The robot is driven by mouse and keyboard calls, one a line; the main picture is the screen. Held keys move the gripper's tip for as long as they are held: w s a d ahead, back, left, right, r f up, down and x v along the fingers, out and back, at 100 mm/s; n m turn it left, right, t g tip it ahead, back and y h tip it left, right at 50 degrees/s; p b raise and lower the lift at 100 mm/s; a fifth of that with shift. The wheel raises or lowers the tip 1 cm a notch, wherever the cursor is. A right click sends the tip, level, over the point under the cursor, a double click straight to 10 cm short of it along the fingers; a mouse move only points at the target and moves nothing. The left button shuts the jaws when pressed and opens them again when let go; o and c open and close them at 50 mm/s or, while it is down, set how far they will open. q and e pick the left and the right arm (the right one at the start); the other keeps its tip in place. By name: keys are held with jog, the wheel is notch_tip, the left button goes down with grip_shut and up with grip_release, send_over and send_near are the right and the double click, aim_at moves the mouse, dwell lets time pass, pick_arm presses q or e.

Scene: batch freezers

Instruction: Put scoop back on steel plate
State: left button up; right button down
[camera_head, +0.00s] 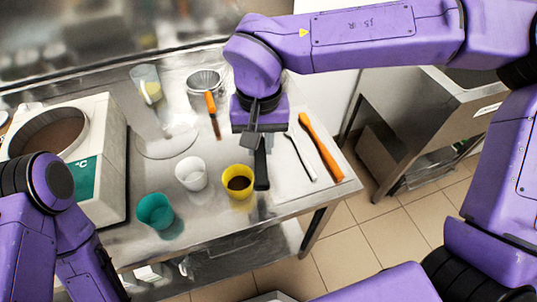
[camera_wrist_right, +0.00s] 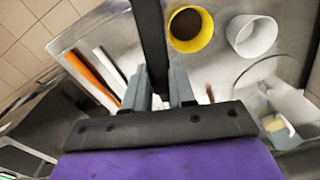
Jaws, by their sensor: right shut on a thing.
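My right gripper (camera_head: 256,140) is above the right part of the steel table, shut on a long black tool (camera_head: 262,168), which I take to be the scoop. In the right wrist view the black tool (camera_wrist_right: 151,40) stands between the two grey fingers (camera_wrist_right: 160,88) and runs out of the top edge; its full shape is hidden. A flat pale steel plate (camera_head: 286,188) lies at the table's right end, just right of the held tool. A slim white-and-black utensil (camera_head: 300,158) and an orange-handled tool (camera_head: 322,148) lie on it. My left gripper is outside the frame.
A yellow cup (camera_head: 238,192) with dark contents is close beside the held tool. A white cup (camera_head: 191,173) and a teal cup (camera_head: 155,210) are further left. A metal bowl (camera_head: 204,82) and an orange-handled utensil (camera_head: 211,108) are behind. A white machine (camera_head: 112,150) stands left.

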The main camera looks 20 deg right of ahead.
jog(key=s+a+r+m+b, duration=0.1)
jog(key=s+a+r+b, duration=0.1)
jog(key=s+a, duration=0.35)
jog(key=shift+t, duration=0.3)
jog(key=w+d+f+p, duration=0.1)
jog(key=w+d+f, duration=0.2)
jog(key=f, duration=0.1)
jog(key=w+d+f+p, duration=0.1)
jog(key=w+d+f, duration=0.2)
jog(key=w+f, duration=0.1)
jog(key=w+d+f+p, duration=0.1)
jog(key=w+d+f, duration=0.2)
jog(key=f, duration=0.1)
jog(key=shift+w+d+f, duration=0.25)
jog(key=shift+f, duration=0.15)
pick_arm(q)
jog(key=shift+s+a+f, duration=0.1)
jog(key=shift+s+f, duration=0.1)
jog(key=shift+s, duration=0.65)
pick_arm(e)
jog(key=shift+f, duration=0.3)
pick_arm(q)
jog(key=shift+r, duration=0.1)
pick_arm(e)
jog(key=shift+f, duration=0.15)
jog(key=c, duration=0.9)
grip_release()
jog(key=shift+c, duration=0.2)
